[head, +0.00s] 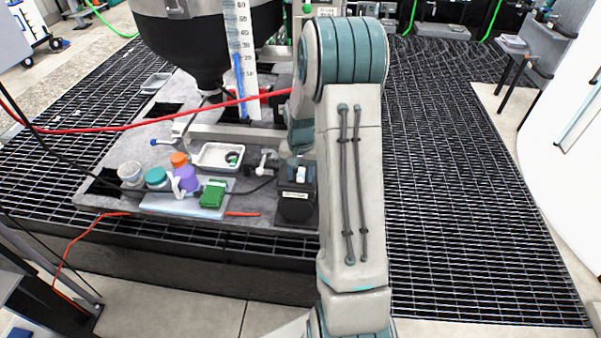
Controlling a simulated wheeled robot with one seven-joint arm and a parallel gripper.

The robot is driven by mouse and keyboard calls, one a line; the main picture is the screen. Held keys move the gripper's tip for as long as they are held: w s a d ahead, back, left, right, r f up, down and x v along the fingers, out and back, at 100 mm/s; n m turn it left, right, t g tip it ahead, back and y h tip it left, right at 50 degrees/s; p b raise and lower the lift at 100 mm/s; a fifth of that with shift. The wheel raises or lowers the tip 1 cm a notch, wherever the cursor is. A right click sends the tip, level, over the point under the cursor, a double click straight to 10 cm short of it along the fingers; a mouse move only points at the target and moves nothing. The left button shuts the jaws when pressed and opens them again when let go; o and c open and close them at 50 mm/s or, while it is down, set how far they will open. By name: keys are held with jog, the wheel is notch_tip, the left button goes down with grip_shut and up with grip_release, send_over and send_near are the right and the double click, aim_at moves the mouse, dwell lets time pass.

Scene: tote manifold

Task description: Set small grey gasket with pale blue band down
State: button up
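I cannot make out a small grey gasket with a pale blue band anywhere in the head view. A white tray (207,164) on the grey platform holds a small dark and green item (232,158), too small to name. My arm stands in front of the platform's right side and bends down behind its own upper link. My gripper's fingers cannot be made out there, so whether they hold anything is hidden.
A large hopper (205,50) and a red hose (150,124) are behind.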

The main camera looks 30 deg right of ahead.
aim_at(301, 176)
notch_tip(301, 176, up, 11)
jog(key=s+a+r+n+t, duration=0.1)
jog(key=s+a+r+n, duration=0.2)
jog(key=s+a+r, duration=0.55)
jog(key=s+a+n+t, duration=0.2)
jog(key=s+a, duration=0.4)
jog(key=s, duration=0.8)
jog(key=shift+a+f+n+b, duration=0.2)
jog(key=shift+a+n+b, duration=0.15)
jog(key=shift+n, duration=0.55)
jog(key=shift+s, duration=0.1)
